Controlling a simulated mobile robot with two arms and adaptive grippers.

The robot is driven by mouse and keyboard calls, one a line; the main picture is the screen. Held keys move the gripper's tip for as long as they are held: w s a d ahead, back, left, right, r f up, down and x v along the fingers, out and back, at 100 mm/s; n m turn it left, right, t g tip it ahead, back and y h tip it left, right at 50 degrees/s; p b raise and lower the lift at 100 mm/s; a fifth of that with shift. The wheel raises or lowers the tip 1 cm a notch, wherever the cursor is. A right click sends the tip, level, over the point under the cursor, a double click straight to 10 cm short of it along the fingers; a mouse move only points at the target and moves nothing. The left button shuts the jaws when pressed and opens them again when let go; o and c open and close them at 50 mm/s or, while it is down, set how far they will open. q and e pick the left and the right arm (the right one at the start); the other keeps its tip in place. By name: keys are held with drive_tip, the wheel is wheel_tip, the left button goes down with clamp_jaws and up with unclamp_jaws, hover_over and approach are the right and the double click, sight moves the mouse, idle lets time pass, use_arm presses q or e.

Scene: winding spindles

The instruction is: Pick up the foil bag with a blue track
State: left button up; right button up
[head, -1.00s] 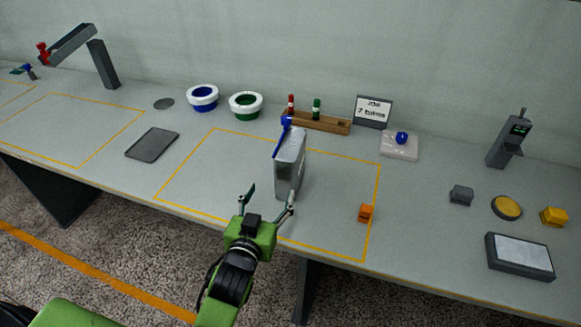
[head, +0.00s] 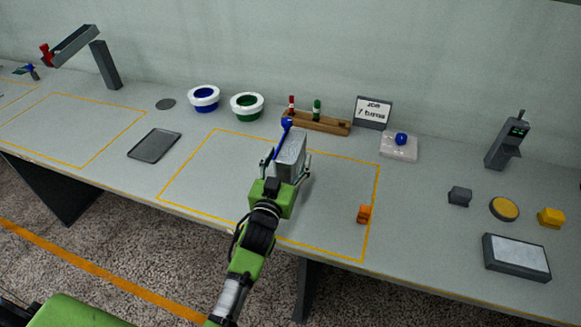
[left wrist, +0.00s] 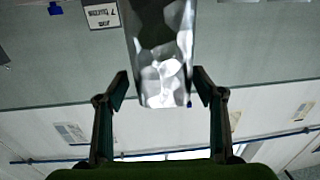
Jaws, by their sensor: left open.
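The foil bag (head: 290,152) is silver and crinkled and stands upright in the middle yellow-outlined area, with a blue strip (head: 282,140) along its left and top edge. My left gripper (head: 287,162) is open, one finger on each side of the bag. The gripper body hides the bag's lower part in the head view. My right gripper is not in view.
An orange block (head: 364,214) sits to the right in the same outlined area. Behind are a wooden rack (head: 318,123) and green and blue ringed bowls (head: 246,106). A clear packet with a blue knob (head: 398,150) lies at back right.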

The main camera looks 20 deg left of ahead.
use_arm(q)
drive_tip(key=shift+w+a+p, duration=0.15)
drive_tip(key=shift+w+p, duration=0.1)
drive_tip(key=shift+w, duration=0.95)
drive_tip(key=shift+w+a+p, duration=0.15)
drive_tip(key=shift+w+p, duration=0.1)
drive_tip(key=shift+w, duration=0.9)
drive_tip(key=shift+c, duration=0.3)
drive_tip(key=c, duration=1.5)
drive_tip(key=shift+r, duration=0.1)
drive_tip(key=shift+c, duration=0.2)
